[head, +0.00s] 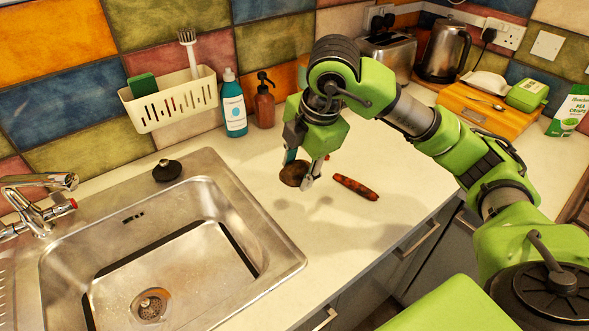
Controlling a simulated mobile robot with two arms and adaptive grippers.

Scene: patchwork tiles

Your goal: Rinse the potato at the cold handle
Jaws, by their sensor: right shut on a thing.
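My right gripper (301,170) is shut on the brown potato (292,174), low over the white counter to the right of the sink. The fingers hide part of the potato, and I cannot tell whether it touches the counter. The chrome tap (40,205) stands at the far left, with its spout over the sink (205,185). A tap handle with a red mark (64,209) faces right. I cannot make out a cold marking on the other side, near the picture's left edge. No running water shows. My left gripper is not in view.
An orange-red carrot-like vegetable (355,187) lies just right of the potato. A black sink plug (167,170) sits behind the basin. The counter's front right is clear.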

